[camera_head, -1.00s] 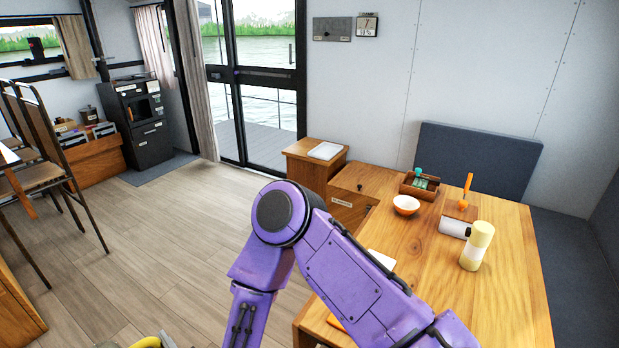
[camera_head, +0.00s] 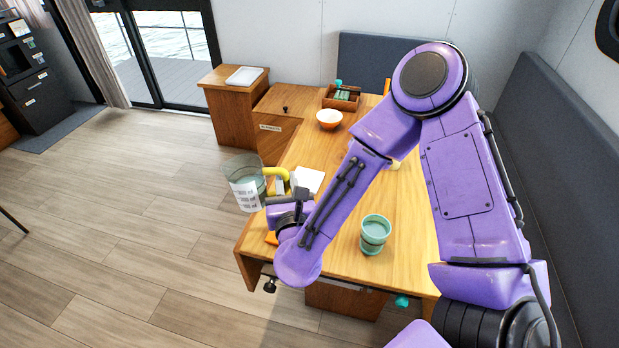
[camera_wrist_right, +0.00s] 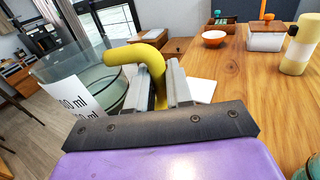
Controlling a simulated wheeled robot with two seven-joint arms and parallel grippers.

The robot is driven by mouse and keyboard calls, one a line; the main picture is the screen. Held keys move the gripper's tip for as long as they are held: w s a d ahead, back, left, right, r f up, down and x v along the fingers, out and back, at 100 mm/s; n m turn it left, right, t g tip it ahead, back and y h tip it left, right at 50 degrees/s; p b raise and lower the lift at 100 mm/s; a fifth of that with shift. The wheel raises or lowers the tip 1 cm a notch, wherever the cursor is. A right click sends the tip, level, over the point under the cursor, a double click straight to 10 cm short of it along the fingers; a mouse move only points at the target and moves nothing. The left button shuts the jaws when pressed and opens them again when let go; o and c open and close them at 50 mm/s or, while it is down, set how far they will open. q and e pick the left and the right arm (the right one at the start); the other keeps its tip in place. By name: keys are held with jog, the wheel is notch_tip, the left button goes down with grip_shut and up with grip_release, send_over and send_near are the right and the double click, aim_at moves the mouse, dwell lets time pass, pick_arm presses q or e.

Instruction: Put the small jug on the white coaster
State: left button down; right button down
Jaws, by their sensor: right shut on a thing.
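The small jug (camera_head: 246,184) is clear, with a white label of printed markings and a yellow handle. My right gripper (camera_head: 283,187) is shut on that handle, which also shows between the fingers in the right wrist view (camera_wrist_right: 150,60). The jug is held in the air, roughly upright, just beyond the table's left edge and over the floor. The white coaster (camera_head: 309,180) is a flat square on the table near that edge, right of the jug. In the right wrist view the coaster (camera_wrist_right: 201,90) is partly hidden behind a finger. My left gripper is not in view.
The wooden table (camera_head: 330,217) carries a green cup (camera_head: 375,234) near its front, an orange and white bowl (camera_head: 329,119) and a wooden box (camera_head: 341,98) further back. A yellow and white bottle (camera_wrist_right: 299,50) and a white container (camera_wrist_right: 266,37) stand to the right.

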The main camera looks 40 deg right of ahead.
jog(key=s+d+r+m+g+h, duration=0.2)
jog(key=s+d+m+g+h, duration=0.15)
jog(key=d, duration=0.65)
jog(key=shift+m+h, duration=0.45)
jog(key=shift+h, duration=0.3)
jog(key=w+d+f+b, duration=0.1)
jog(key=w+d+f, duration=0.2)
jog(key=f, duration=0.1)
jog(key=w+d+f+b, duration=0.2)
jog(key=w+d+f, duration=0.1)
jog(key=f, duration=0.1)
jog(key=w+d+f+b, duration=0.2)
jog(key=w+d+f, duration=0.1)
jog(key=w+f, duration=0.1)
jog(key=shift+w+d+f, duration=0.1)
jog(key=shift+f, duration=0.35)
